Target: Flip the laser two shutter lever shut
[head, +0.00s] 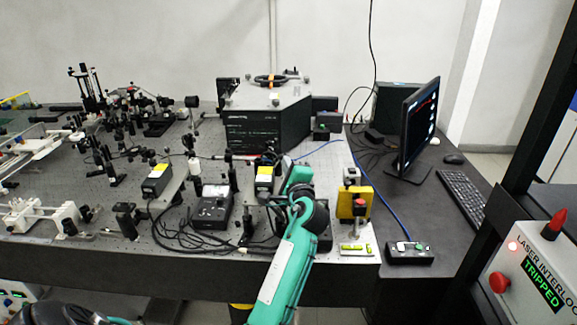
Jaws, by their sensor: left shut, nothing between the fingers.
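Two black laser-like boxes with yellow labels stand on the bench: one at left (157,181) and one nearer the middle (264,174). I cannot read which is laser two. No shutter lever can be made out; the area by the middle box is partly covered by my teal arm. My left gripper (270,199) is dark and small, just in front of the middle box at the end of that arm. It is shut and empty; whether it touches anything cannot be told. My right gripper is not in view.
A black meter (213,207) and loose cables lie left of my gripper. A yellow box with a red button (354,203) stands to its right. The laser interlock panel (537,270) at far right reads TRIPPED. A monitor (417,125) and keyboard (464,204) are at the right.

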